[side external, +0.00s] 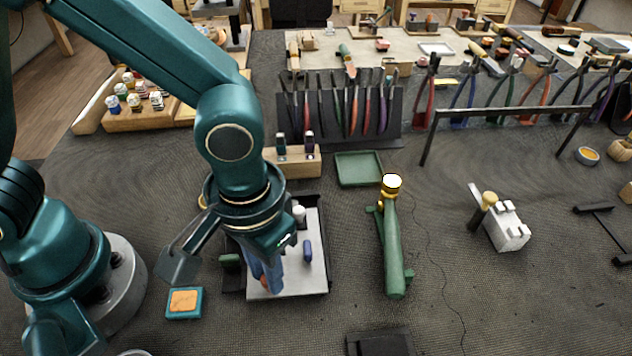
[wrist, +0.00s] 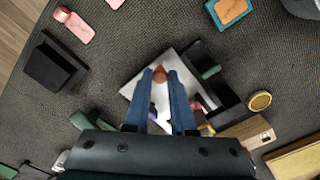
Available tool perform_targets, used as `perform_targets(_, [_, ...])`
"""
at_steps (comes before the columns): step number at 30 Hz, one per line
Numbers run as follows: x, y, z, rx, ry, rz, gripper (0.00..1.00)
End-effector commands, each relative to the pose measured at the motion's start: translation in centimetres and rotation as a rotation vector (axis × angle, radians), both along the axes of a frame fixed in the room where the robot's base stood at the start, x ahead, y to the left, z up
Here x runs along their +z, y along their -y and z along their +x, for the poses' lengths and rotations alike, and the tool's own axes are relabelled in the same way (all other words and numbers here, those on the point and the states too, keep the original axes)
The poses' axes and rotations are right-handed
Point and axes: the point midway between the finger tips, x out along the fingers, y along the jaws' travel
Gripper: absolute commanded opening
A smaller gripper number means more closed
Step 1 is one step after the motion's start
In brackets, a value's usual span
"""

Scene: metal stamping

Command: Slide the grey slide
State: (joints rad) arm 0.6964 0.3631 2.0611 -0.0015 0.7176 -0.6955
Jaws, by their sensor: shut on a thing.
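The grey slide seems to be the light grey plate (side external: 312,279) in a black frame near the middle of the side view. It also shows in the wrist view (wrist: 133,88). My gripper (side external: 267,284) points down over the left part of the plate. In the wrist view my gripper's blue fingers (wrist: 160,76) are shut on a small brown knob (wrist: 160,71) over the plate. The knob's base is hidden, so I cannot tell how it joins the plate. A blue-purple handle (side external: 307,250) and a white cylinder (side external: 299,213) stand to the right of my fingers.
A green block (side external: 230,262) sits at the frame's left side. A teal box (side external: 185,302) lies at lower left. A green tool with a yellow knob (side external: 392,245) lies to the right. A wooden holder (side external: 291,163) and a plier rack stand behind.

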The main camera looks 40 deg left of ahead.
Motion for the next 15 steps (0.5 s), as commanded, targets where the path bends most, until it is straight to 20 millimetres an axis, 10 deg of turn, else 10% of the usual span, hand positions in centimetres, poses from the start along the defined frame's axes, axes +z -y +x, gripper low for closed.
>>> perform_targets(15, [0.1, 3.7, -3.5, -0.006, 0.002, -0.002, 0.00])
